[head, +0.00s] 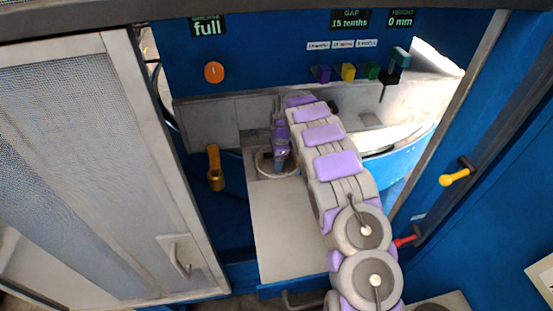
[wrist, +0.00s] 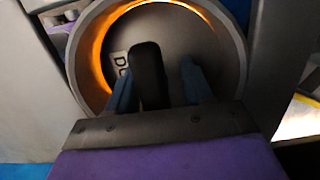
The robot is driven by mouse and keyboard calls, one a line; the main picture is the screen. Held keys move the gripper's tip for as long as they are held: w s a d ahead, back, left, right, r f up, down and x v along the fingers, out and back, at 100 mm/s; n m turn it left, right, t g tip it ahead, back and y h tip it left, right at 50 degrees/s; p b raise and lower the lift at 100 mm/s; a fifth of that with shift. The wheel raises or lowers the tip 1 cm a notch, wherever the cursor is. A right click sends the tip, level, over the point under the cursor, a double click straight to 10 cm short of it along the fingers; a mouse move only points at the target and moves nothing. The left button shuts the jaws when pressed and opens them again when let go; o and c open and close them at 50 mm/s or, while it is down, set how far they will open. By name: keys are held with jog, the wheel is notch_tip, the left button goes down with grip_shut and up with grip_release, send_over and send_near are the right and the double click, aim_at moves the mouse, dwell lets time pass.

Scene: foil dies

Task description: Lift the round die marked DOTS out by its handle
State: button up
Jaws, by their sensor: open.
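The round die (wrist: 205,40) fills the top of the wrist view, a dark disc in a grey ring with an orange-lit inner edge. A white label (wrist: 121,65) on it shows letters like "DO"; the rest is hidden. A black upright handle (wrist: 148,75) stands up from the disc. My gripper (wrist: 157,68) is open, its fingers on either side of the handle, the left one nearer to it. Whether they touch it I cannot tell. In the head view my gripper (head: 281,150) is pointed down over the round opening (head: 262,165), which it partly hides.
A pale counter (head: 287,228) lies in front of the opening. A mesh door (head: 90,150) stands at left beside a brass lever (head: 215,168). A blue round tub (head: 405,160) is at right, partly behind my arm. Coloured blocks (head: 347,72) line the back panel.

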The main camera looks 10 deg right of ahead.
jog(key=shift+c, duration=0.3)
grip_shut()
jog(key=shift+w+r, duration=0.1)
jog(key=shift+r, duration=0.1)
dwell(0.9)
jog(key=shift+r, duration=0.2)
jog(key=shift+r+p, duration=0.8)
jog(key=shift+r, duration=3.2)
notch_tip(320, 180, up, 8)
jog(key=p, duration=0.3)
jog(key=shift+r, duration=0.15)
